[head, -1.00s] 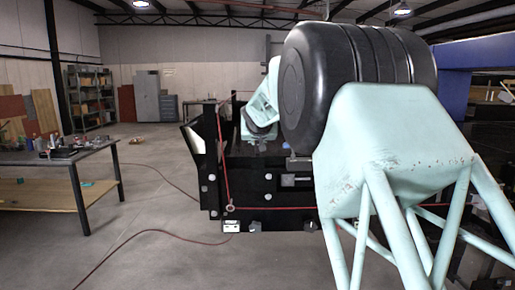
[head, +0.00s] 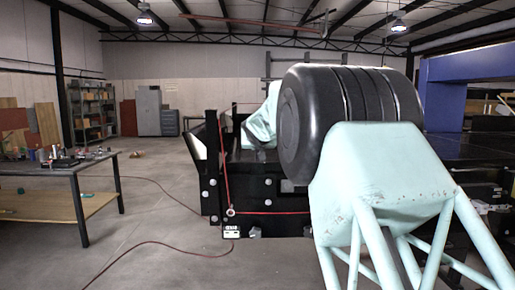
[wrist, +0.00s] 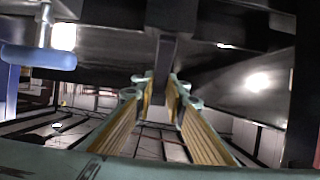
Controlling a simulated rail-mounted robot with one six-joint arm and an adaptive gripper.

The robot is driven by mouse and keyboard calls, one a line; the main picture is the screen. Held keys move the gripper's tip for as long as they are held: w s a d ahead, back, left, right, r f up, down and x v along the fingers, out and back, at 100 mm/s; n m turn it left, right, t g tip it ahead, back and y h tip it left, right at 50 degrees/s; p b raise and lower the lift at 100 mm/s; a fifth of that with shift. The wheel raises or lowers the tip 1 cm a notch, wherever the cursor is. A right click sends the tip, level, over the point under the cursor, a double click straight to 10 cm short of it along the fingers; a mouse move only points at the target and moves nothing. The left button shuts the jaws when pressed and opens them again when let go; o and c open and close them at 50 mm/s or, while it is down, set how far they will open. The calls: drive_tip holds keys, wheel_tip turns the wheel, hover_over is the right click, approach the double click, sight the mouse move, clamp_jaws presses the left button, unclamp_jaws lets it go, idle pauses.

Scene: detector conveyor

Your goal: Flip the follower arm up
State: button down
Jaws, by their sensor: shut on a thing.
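In the wrist view my gripper (wrist: 161,88) shows two pale green fingers with ribbed yellowish pads. Its fingertips are close together on the lower end of a dark upright bar (wrist: 166,62), which looks like the follower arm. The bar runs up toward a broad dark metal underside. The exact contact at the fingertips is dim and small. In the head view the gripper and the bar are hidden behind my own arm.
The black conveyor frame (head: 262,190) stands behind my arm, with a red cord along it. A blue roller on a metal rod (wrist: 38,57) is at upper left in the wrist view. A workbench (head: 70,170) stands at left. Open floor lies between bench and frame.

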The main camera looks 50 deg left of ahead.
drive_tip(key=c, duration=2.6)
unclamp_jaws()
drive_tip(key=shift+s+d+r, duration=0.1)
drive_tip(key=shift+d, duration=0.1)
drive_tip(key=v, duration=1.1)
drive_tip(key=shift+d, duration=0.2)
drive_tip(key=shift+s+r, duration=0.1)
